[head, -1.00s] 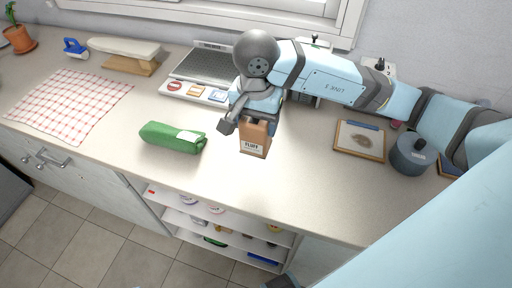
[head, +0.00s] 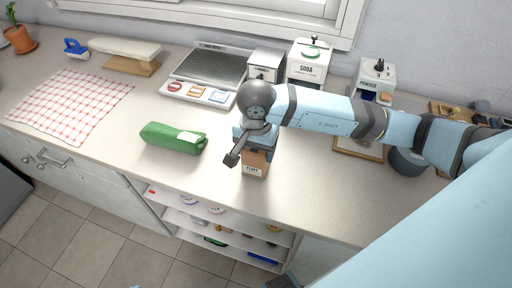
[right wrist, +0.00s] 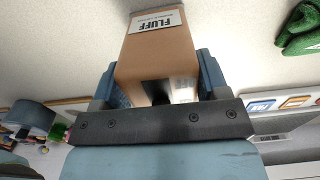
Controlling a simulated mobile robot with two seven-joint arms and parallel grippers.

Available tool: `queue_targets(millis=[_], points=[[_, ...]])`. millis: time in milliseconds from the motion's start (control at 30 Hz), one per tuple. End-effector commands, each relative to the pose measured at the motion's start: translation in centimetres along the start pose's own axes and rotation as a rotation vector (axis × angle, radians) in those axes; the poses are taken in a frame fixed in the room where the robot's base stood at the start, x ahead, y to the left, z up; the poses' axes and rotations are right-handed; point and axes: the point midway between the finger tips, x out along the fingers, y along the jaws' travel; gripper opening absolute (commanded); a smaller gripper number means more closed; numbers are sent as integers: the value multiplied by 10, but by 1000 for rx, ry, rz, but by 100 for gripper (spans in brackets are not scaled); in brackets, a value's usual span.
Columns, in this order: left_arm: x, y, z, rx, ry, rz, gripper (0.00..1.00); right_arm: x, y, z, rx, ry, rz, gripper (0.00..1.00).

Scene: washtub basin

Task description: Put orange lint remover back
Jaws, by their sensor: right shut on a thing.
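The orange-brown box labelled FLUFF (head: 254,164), which I take for the orange lint remover, is held in my right gripper (head: 253,148). It hangs over the counter near its front edge. In the right wrist view the box (right wrist: 160,50) sits between the two blue fingers of the right gripper (right wrist: 157,75), with its label at the far end. Whether its bottom touches the counter I cannot tell. My left gripper is not in view.
An open shelf (head: 165,213) with several small items is under the counter (head: 310,190). A green bundle (head: 173,138) lies left of the box. Behind stand a grey-topped panel (head: 205,75), a SODA dispenser (head: 308,65) and a POWDER dispenser (head: 374,78). The counter's front middle is clear.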

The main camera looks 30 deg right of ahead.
Motion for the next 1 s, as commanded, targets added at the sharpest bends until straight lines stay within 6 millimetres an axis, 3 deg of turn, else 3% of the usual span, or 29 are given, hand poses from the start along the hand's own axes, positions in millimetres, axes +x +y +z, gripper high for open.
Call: queue_targets(millis=[67,100,200,600,1000], points=[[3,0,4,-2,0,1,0,5,0,0,0,1,0,36],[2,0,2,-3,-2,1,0,3,0,0,0,0,0,75],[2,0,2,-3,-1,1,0,3,0,0,0,0,1,93],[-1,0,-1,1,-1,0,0,-6,-1,0,0,1,-2,93],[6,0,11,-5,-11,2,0,-88,-1,-1,-1,3,-4,93]])
